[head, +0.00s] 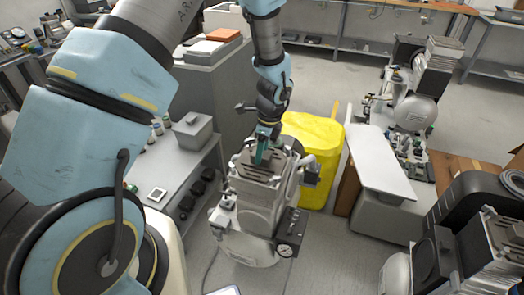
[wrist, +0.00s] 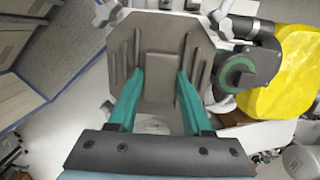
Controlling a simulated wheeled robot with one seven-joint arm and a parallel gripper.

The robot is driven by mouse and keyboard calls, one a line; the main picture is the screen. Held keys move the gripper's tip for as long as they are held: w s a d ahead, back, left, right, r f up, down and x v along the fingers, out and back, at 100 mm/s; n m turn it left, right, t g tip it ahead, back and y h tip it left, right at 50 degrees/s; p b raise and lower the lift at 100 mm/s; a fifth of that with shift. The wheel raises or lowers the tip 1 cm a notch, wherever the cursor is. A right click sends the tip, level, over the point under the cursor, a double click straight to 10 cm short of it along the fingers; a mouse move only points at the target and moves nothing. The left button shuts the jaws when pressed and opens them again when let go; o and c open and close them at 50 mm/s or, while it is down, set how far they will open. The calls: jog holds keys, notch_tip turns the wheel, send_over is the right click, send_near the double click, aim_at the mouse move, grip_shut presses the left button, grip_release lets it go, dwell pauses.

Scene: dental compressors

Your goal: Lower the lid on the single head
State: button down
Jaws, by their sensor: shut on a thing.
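The single-head compressor (head: 250,215) stands on the floor in the middle of the head view, with a pressure gauge low on its front. Its lid (head: 258,176) is a grey, ribbed plate on top. In the wrist view the lid (wrist: 165,38) is eight-sided and faces the camera. My gripper (head: 262,152) reaches down onto it from above. In the wrist view the teal fingers of my gripper (wrist: 160,73) lie on either side of the lid's raised middle block, shut on it. I cannot tell whether a gap remains beneath the lid.
A grey shelf unit (head: 180,170) is at the left. Another compressor (head: 415,110) is at the back right and a black machine (head: 465,230) at the front right. Some floor is open in front.

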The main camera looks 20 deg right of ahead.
dwell(0.3)
grip_release()
dwell(0.5)
jog(key=shift+r+p, duration=2.75)
jog(key=shift+r, duration=0.8)
jog(key=shift+a, duration=0.1)
